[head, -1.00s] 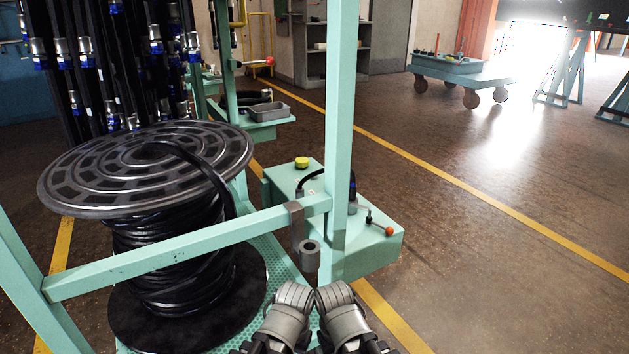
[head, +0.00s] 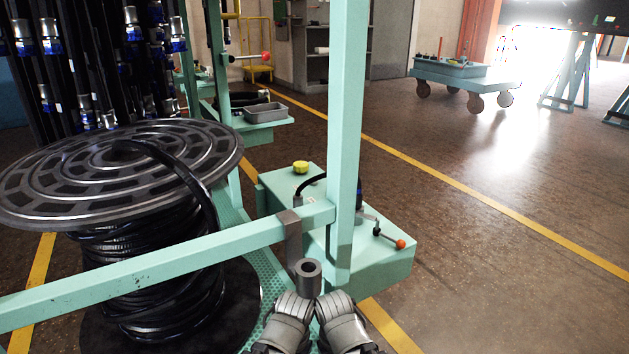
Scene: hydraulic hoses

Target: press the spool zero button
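No button marked as spool zero can be made out. A yellow round cap (head: 301,167) sits on a green box (head: 375,262) beyond the frame; I cannot tell whether it is a button. My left gripper (head: 292,305) and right gripper (head: 336,304) are side by side at the bottom middle, apart from the spool and the cap. Their fingers are too unclear to tell open from shut.
A green post (head: 348,120) and crossbar (head: 150,266) stand close in front, with a grey tube fitting (head: 308,276) just above my grippers. An orange-knobbed lever (head: 400,244) is on the box. Open floor (head: 500,270) lies to the right. A cart (head: 465,82) stands far back.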

